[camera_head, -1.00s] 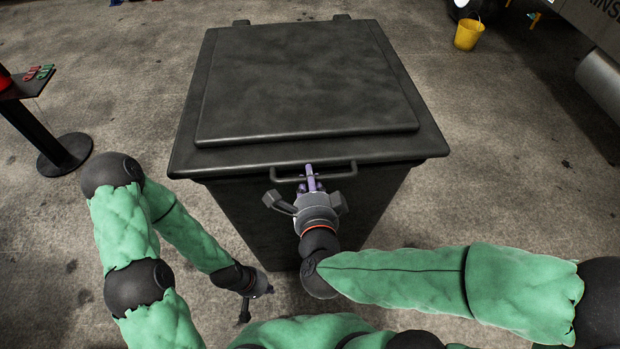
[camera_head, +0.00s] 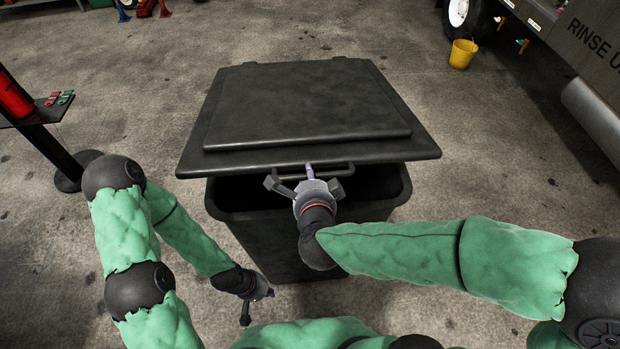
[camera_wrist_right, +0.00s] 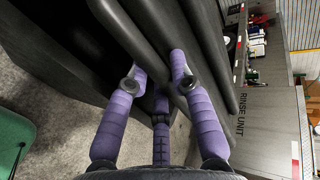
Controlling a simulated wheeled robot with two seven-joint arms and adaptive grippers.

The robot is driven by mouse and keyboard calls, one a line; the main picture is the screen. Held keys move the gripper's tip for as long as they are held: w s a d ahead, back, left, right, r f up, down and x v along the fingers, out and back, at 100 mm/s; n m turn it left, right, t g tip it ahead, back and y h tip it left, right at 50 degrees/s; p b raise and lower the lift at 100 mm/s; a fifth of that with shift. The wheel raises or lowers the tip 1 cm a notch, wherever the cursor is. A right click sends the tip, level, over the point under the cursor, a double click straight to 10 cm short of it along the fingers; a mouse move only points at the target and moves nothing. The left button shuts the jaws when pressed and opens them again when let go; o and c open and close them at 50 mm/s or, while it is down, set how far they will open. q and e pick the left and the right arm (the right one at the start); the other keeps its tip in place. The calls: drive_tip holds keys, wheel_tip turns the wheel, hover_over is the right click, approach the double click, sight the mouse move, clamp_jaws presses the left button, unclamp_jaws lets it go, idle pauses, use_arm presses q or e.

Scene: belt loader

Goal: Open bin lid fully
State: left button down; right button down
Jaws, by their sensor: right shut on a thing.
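The dark grey bin (camera_head: 270,240) stands in front of me in the head view. Its lid (camera_head: 305,105) is partly raised at the front edge, and a dark gap shows between lid and rim. My right gripper (camera_head: 310,172) is shut on the lid's handle (camera_head: 345,171) at the front edge. In the right wrist view the purple fingers (camera_wrist_right: 158,75) lie on either side of the handle bar (camera_wrist_right: 150,50). My left gripper (camera_head: 264,296) hangs low by the bin's front left, apart from it; its finger opening is unclear. The bin's inside is mostly hidden.
A small dark stand (camera_head: 50,130) with a red item on it is at the left. A yellow bucket (camera_head: 462,53) and a grey vehicle marked "RINSE" (camera_head: 590,60) are at the right. The concrete floor around the bin is clear.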

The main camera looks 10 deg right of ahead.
drive_tip(key=w+r+p, duration=0.4)
drive_tip(key=r+p, duration=0.4)
drive_tip(key=r, duration=0.1)
drive_tip(key=w+r+g+p, duration=0.1)
drive_tip(key=w+r+p, duration=0.4)
drive_tip(key=r+p, duration=0.4)
drive_tip(key=w+r+p, duration=0.5)
drive_tip(key=r+p, duration=0.3)
drive_tip(key=r, duration=0.1)
drive_tip(key=shift+p, duration=0.3)
